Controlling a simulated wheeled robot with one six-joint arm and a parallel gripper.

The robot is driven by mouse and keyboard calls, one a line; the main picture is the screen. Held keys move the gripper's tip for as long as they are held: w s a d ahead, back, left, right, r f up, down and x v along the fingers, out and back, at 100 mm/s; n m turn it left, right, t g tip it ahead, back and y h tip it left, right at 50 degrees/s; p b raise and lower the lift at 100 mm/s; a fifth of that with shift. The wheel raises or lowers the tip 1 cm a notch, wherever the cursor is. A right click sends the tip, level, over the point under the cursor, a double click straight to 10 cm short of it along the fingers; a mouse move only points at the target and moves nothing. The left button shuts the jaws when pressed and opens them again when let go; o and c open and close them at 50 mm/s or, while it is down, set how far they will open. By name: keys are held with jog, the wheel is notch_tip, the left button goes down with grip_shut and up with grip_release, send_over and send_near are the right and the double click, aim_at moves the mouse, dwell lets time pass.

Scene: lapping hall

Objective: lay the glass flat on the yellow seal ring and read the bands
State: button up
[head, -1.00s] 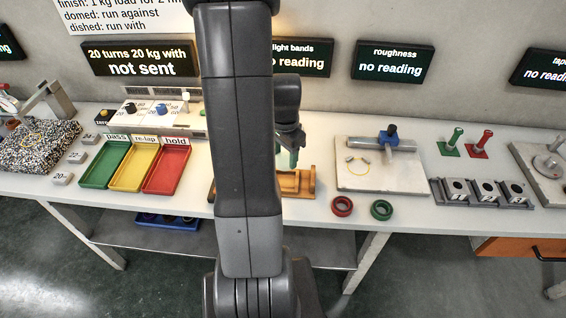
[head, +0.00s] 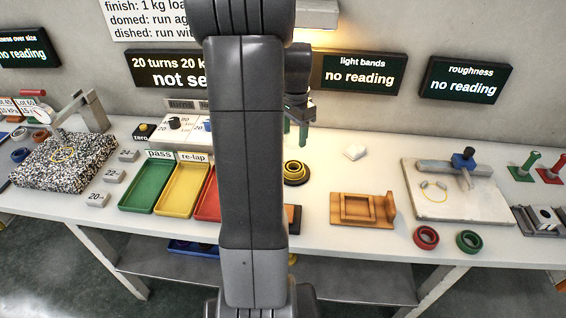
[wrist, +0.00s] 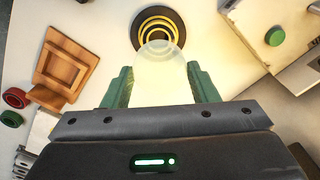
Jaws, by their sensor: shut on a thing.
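The yellow seal ring (head: 295,168) sits on a dark round base on the bench, just right of my arm in the head view. In the wrist view the yellow ring (wrist: 145,22) shows beyond the fingertips, with dark and yellow circles around it. My gripper (wrist: 160,88) has green fingers shut on the clear round glass (wrist: 160,75), whose far edge overlaps the ring in the picture. I cannot tell the gap between them. In the head view my gripper (head: 296,128) hangs above and near the ring; the glass cannot be made out there. The light bands sign (head: 360,78) says no reading.
Green (head: 152,188), yellow (head: 182,190) and red (head: 207,198) trays lie left. A grey plate (head: 455,195) and red (head: 426,238) and green (head: 469,242) rings are farther right.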

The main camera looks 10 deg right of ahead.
aim_at(295, 138)
notch_tip(295, 138, down, 9)
jog(key=shift+d+r, duration=0.1)
jog(key=shift+r, duration=0.1)
jog(key=shift+f, duration=0.1)
jog(key=shift+f, duration=0.15)
jog(key=o, duration=1.3)
notch_tip(295, 138, up, 12)
jog(key=shift+s+r, duration=0.1)
jog(key=shift+r, duration=0.15)
